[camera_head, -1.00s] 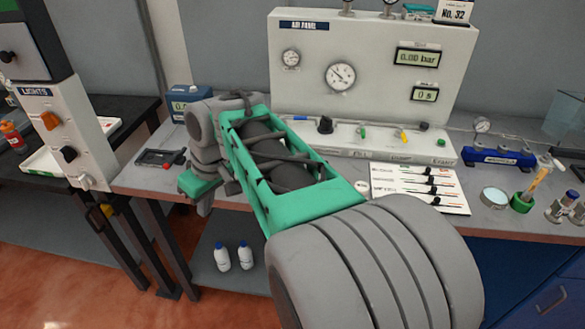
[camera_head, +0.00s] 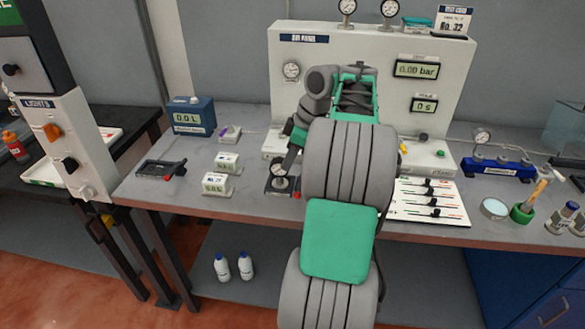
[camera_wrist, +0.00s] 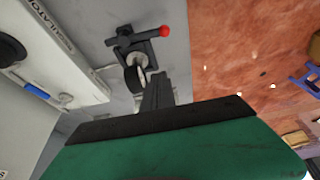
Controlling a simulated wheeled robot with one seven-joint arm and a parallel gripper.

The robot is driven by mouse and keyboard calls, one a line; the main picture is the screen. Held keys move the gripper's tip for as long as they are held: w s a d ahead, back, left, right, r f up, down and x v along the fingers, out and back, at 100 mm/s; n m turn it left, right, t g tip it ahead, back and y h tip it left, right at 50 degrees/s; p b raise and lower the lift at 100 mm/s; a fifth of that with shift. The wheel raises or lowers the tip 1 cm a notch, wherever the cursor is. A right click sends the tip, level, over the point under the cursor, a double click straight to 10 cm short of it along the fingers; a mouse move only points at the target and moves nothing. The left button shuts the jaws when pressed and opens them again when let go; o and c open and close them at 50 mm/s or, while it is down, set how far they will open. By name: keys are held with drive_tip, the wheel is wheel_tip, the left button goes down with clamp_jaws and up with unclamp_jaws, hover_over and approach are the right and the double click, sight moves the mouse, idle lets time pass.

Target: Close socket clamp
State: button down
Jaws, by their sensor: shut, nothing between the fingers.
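A small dark clamp with a red-knobbed lever (camera_wrist: 140,38) shows in the wrist view, with a round pale part and a black disc below it. The lever lies sideways with its red knob to the right. In the head view a dark-based fixture (camera_head: 279,187) with a round white face and a red knob sits on the bench beside my arm and looks like the same thing. My gripper (camera_wrist: 156,80) is shut and empty, its fingertips close to the disc. I cannot tell whether they touch. In the head view my arm partly covers this spot.
The white air panel (camera_head: 375,55) stands behind. A second dark fixture with a red knob (camera_head: 162,168) lies to the left. Two small white display boxes (camera_head: 216,184) stand between them. A slider board (camera_head: 430,201) is right of my arm. The bench's front left is clear.

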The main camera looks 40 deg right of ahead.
drive_tip(key=b+x, duration=0.2)
drive_tip(key=x, duration=0.6)
drive_tip(key=s+d, duration=0.2)
drive_tip(key=shift+s, duration=0.3)
drive_tip(key=shift+s+d+f, duration=0.1)
drive_tip(key=shift+s+d, duration=0.1)
drive_tip(key=shift+s, duration=0.15)
